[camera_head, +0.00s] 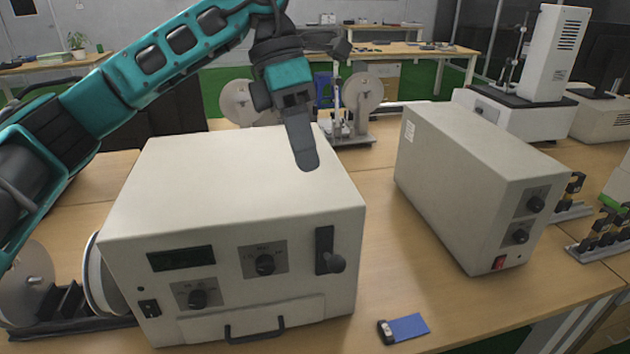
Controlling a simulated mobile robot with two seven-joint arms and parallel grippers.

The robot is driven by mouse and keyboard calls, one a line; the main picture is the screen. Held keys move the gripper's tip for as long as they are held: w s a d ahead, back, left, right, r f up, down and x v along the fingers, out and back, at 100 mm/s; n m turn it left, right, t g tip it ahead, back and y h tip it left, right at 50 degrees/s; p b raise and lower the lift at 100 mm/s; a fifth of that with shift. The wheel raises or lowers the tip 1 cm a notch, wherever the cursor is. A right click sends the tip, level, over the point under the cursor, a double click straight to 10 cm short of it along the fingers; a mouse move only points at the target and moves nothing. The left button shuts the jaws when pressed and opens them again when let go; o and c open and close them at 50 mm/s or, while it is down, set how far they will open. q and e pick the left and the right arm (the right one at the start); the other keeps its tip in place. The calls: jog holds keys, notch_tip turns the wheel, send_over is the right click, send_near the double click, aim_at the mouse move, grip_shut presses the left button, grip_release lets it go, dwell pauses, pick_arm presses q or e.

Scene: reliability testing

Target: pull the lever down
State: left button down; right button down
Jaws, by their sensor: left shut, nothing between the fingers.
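The lever (333,262) is a dark handle with a round knob, on a dark vertical plate at the right of the front panel of a beige box-shaped machine (225,190). The knob sits near the plate's lower part and sticks out toward me. My left gripper (308,165) is shut and empty, pointing down in front of or above the machine's top. It is apart from the lever, which is lower and nearer to me. The left arm comes in from the left over the machine. My right gripper is not in view.
The front panel also has two knobs (264,264), a dark display (181,258) and a lower handle (254,330). A second beige box (470,180) stands to the right. A blue card-like item (408,327) lies on the wooden table (385,280). Reels stand behind and at left.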

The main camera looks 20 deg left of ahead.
aim_at(334, 256)
pick_arm(q)
jog(key=x, duration=1.2)
jog(key=shift+s+d+f, duration=0.1)
jog(key=shift+d+f, duration=0.05)
jog(key=shift+f, duration=0.15)
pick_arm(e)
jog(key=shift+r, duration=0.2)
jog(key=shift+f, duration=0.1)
